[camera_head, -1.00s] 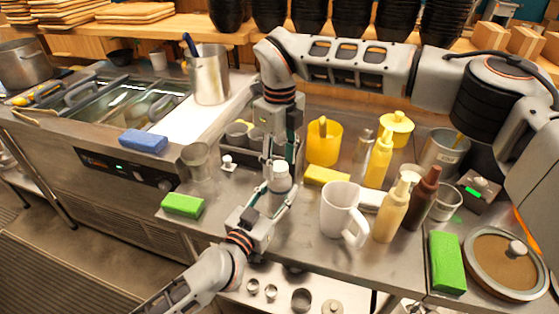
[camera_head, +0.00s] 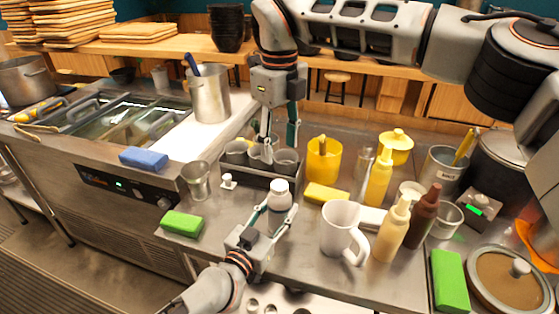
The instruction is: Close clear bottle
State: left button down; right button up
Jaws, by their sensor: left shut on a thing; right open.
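My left gripper (camera_head: 268,226) is shut on the bottle (camera_head: 279,205), a small pale grey bottle with a rounded whitish top. The bottle stands nearly upright at the middle of the steel counter, in front of the dark caddy. The fingers hide part of its lower body. I cannot tell whether its top is fully closed. My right gripper (camera_head: 278,138) is open and points down over the caddy, above and behind the bottle, apart from it. Nothing shows between its fingers. A small white knobbed piece (camera_head: 228,181) sits on the counter left of the bottle.
The dark caddy (camera_head: 256,177) holds metal cups. A white mug (camera_head: 338,230), yellow sponge (camera_head: 325,193) and sauce bottles (camera_head: 392,230) crowd the right. A metal cup (camera_head: 196,180) and green sponge (camera_head: 182,223) stand left. Some counter around the white piece is bare.

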jog(key=shift+r, duration=0.75)
pick_arm(q)
jog(key=c, duration=1.2)
grip_release()
jog(key=shift+o, duration=0.2)
jog(key=v, duration=1.2)
jog(key=shift+f, duration=0.1)
